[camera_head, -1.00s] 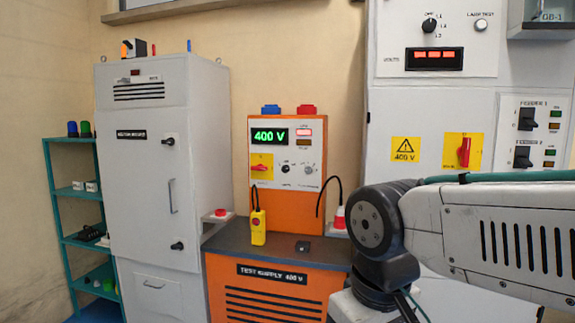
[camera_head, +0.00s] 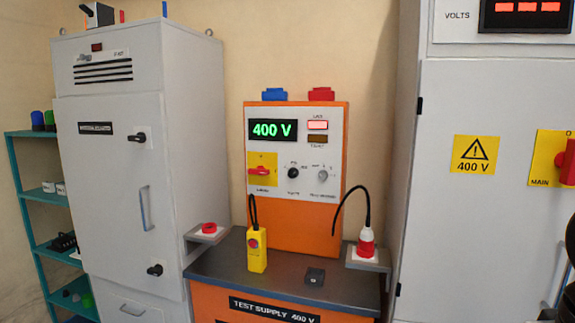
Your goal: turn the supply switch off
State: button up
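The supply switch (camera_head: 260,171) is a red rotary handle on a yellow plate, at the left of the white panel on the orange test supply (camera_head: 288,240). Its handle lies roughly horizontal. The green display (camera_head: 272,130) above it reads 400 V. A red lamp (camera_head: 318,125) beside the display is lit, and the lamp below it is dark.
A yellow hand-held box (camera_head: 256,250) stands on the dark bench top with a small black block (camera_head: 315,277). A red-and-white plug (camera_head: 366,243) with a black cable stands at right. A grey cabinet (camera_head: 190,140) flanks the left. Another red switch (camera_head: 568,162) labelled MAIN is at far right.

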aim_at(260, 171)
jog(key=z, duration=0.05)
jog(key=i, duration=0.65)
jog(key=u, duration=0.8)
jog(key=i, duration=0.6)
jog(key=u, duration=0.55)
